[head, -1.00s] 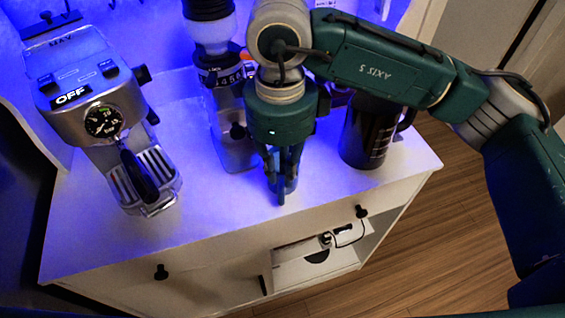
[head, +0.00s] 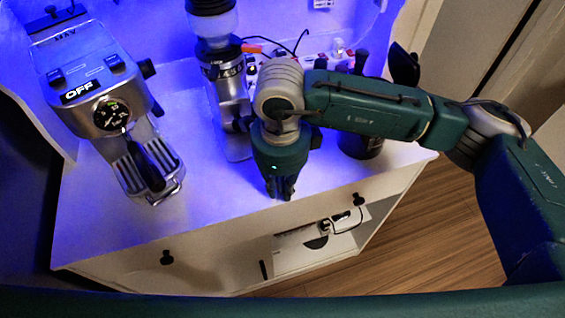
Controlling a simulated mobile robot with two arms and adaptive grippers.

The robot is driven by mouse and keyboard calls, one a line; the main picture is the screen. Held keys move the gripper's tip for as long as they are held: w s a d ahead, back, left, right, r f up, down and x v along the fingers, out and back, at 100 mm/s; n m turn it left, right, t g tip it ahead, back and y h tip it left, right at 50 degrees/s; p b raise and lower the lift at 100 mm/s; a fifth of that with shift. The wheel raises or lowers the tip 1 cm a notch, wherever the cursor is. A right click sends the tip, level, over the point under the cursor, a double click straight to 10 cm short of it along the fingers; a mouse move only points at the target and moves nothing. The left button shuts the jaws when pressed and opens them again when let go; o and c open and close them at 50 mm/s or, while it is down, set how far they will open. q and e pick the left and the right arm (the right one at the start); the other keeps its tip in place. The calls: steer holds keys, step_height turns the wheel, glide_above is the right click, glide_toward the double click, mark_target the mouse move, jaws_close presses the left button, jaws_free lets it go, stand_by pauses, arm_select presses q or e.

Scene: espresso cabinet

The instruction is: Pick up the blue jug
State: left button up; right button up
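My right gripper (head: 281,189) points down over the front part of the white cabinet top, right of the grinder. Its fingers are small and foreshortened beneath the dark green body, so I cannot tell whether they are open or shut. I cannot make out the blue jug. It may be hidden behind or below the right gripper, where a bluish object showed earlier. My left gripper is not in view.
The espresso machine (head: 98,85) stands at the left of the cabinet top (head: 215,195). The coffee grinder (head: 229,108) stands just left of my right gripper. A dark canister (head: 362,146) is behind my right arm. Free top lies between the espresso machine and gripper.

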jaws_close()
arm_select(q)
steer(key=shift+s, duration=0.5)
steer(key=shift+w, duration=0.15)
